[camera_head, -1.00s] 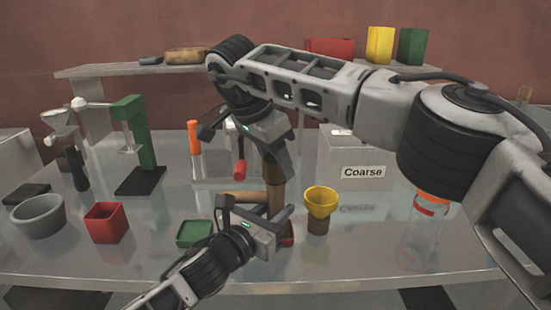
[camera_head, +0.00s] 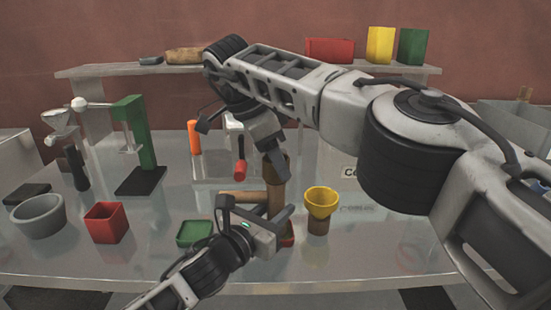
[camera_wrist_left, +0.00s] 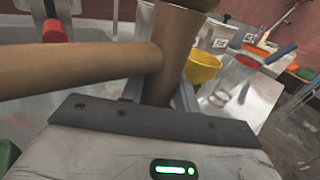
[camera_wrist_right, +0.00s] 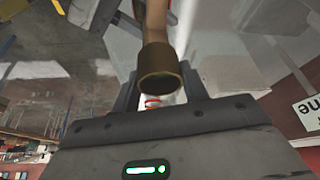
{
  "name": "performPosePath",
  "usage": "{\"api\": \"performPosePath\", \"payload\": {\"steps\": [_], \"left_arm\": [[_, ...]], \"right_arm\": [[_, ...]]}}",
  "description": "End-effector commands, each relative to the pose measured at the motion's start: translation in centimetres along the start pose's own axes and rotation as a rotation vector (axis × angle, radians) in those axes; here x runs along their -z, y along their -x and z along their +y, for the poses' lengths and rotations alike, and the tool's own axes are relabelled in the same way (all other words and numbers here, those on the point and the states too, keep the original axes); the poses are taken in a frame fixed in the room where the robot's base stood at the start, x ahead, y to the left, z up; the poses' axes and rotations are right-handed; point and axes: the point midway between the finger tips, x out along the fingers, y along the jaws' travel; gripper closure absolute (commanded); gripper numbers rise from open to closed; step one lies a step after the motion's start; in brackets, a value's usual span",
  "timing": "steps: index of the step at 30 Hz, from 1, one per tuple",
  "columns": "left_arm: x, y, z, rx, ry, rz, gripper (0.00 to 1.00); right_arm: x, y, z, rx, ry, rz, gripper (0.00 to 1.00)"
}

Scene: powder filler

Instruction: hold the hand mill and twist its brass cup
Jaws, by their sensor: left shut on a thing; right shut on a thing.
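The hand mill is a brown upright cylinder (camera_head: 276,189) with a wooden bar (camera_head: 243,197) sticking out to the left. My left gripper (camera_head: 272,213) is shut around its lower body; the left wrist view shows the brown body (camera_wrist_left: 162,85) between the fingers, with the bar crossing to the left. My right gripper (camera_head: 272,160) comes from above and is shut on the brass cup at the top. In the right wrist view the cup (camera_wrist_right: 159,66) sits between the fingers. The head view hides most of the cup behind a finger.
A yellow-topped cup (camera_head: 320,203) stands just right of the mill. A green tray (camera_head: 194,233), red box (camera_head: 106,222) and grey bowl (camera_head: 39,215) lie to the left. A green stand (camera_head: 138,145) is farther back. My right arm covers much of the right side.

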Motion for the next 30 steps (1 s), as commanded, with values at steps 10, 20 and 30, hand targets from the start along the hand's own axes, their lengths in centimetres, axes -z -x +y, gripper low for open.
{"api": "performPosePath", "payload": {"steps": [10, 20, 30], "left_arm": [[0.1, 0.0, 0.0, -0.001, 0.001, 0.003, 1.0], [0.1, 0.0, 0.0, -0.001, 0.001, 0.003, 1.0], [0.1, 0.0, 0.0, -0.001, 0.001, 0.003, 1.0]], "right_arm": [[0.0, 0.0, 0.0, 0.001, 0.001, 0.001, 0.34], [2.6, 1.1, -0.3, 0.069, 0.253, -0.076, 0.34], [4.0, 6.6, 2.4, 0.427, 1.101, -0.102, 0.34]]}}
